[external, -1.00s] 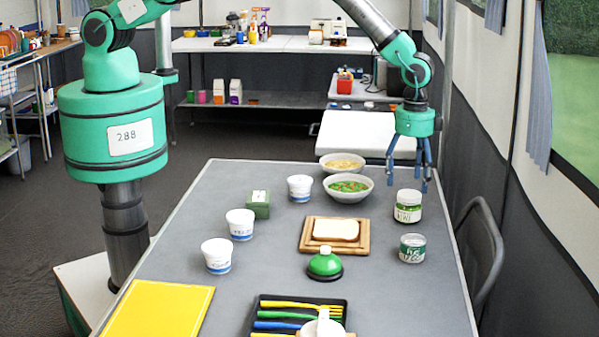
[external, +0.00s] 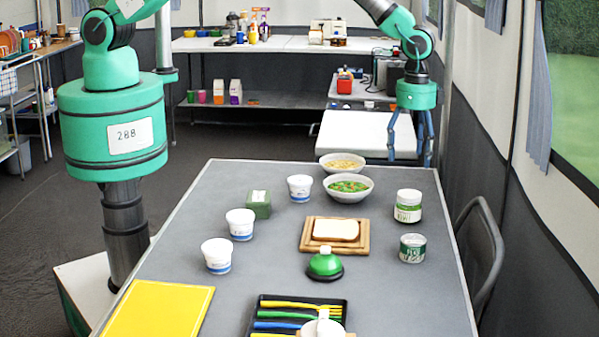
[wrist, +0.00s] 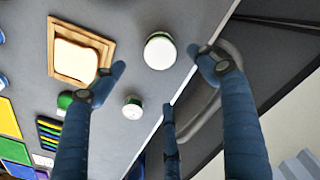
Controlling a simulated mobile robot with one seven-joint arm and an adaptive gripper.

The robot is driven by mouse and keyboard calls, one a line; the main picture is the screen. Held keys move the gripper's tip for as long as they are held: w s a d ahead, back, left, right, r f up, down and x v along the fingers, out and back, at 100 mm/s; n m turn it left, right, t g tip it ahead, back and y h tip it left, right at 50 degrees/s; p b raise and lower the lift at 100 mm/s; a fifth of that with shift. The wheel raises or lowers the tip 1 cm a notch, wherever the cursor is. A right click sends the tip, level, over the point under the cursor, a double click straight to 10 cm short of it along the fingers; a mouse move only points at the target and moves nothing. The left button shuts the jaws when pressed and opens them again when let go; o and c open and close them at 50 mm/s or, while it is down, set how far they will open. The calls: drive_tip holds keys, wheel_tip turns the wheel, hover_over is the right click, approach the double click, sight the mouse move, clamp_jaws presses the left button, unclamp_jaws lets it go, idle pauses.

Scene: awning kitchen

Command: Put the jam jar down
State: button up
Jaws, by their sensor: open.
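The jam jar (external: 408,207), with a white lid and a green-and-white label, stands upright on the grey table (external: 385,290) near its right edge. Its white lid shows from above in the wrist view (wrist: 160,52). My gripper (external: 410,150) is open and empty, above and behind the jar, apart from it. In the wrist view its blue fingers (wrist: 155,85) are spread wide, with the jar beyond their tips.
A green-labelled can (external: 412,248) stands in front of the jar. A board with bread (external: 307,240) and a green-domed item (external: 324,265) are to the left. Two bowls (external: 347,197) stand at the back. A chair (external: 482,250) is beside the right edge.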

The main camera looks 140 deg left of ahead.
idle(0.5)
drive_tip(key=s+d+r+t, duration=0.1)
drive_tip(key=d+r, duration=0.6)
drive_tip(key=r, duration=0.3)
drive_tip(key=s+d+r+m, duration=0.1)
drive_tip(key=d+r, duration=0.6)
drive_tip(key=r, duration=0.3)
drive_tip(key=s+d+r+t, duration=0.1)
drive_tip(key=s+d+r, duration=0.1)
drive_tip(key=d+r, duration=0.6)
drive_tip(key=s+d+r+m+t, duration=0.1)
drive_tip(key=s+d+r, duration=1.1)
drive_tip(key=d+r, duration=0.15)
drive_tip(key=s+d+t, duration=0.1)
drive_tip(key=s+d, duration=0.4)
drive_tip(key=s, duration=0.4)
drive_tip(key=s+d+r+m, duration=0.1)
drive_tip(key=s+d, duration=0.4)
drive_tip(key=s, duration=0.4)
drive_tip(key=s+d+r+m+t, duration=0.1)
drive_tip(key=s+d, duration=0.4)
drive_tip(key=s, duration=0.5)
drive_tip(key=shift+r+t, duration=0.15)
drive_tip(key=shift+t, duration=0.15)
